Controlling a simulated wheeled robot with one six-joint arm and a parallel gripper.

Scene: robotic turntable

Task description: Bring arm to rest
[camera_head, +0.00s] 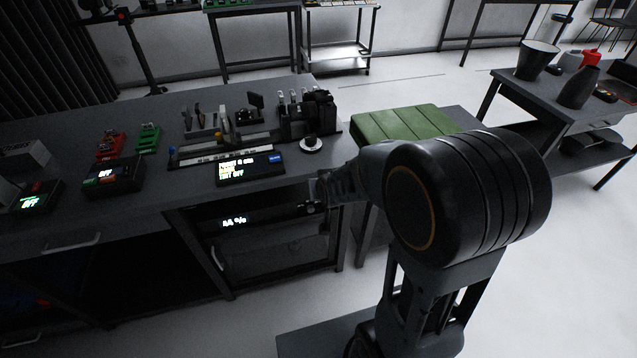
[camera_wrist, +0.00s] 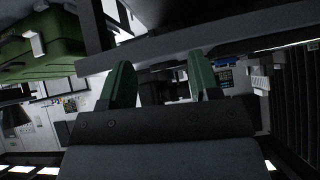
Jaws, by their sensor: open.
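My arm shows large in the right half of the head view, in front of the workbench (camera_head: 60,225). My gripper is mostly hidden behind the arm there. In the wrist view my gripper (camera_wrist: 160,85) has two green fingers spread apart, with nothing between them. The wrist view looks tilted or upside down, with a dark bench edge close beyond the fingertips.
A round turntable (camera_head: 311,144) sits at the bench's right end beside a display (camera_head: 250,168). A green case (camera_head: 405,124) lies right of the bench. A side table (camera_head: 560,95) holds dark vessels. The floor at right is open.

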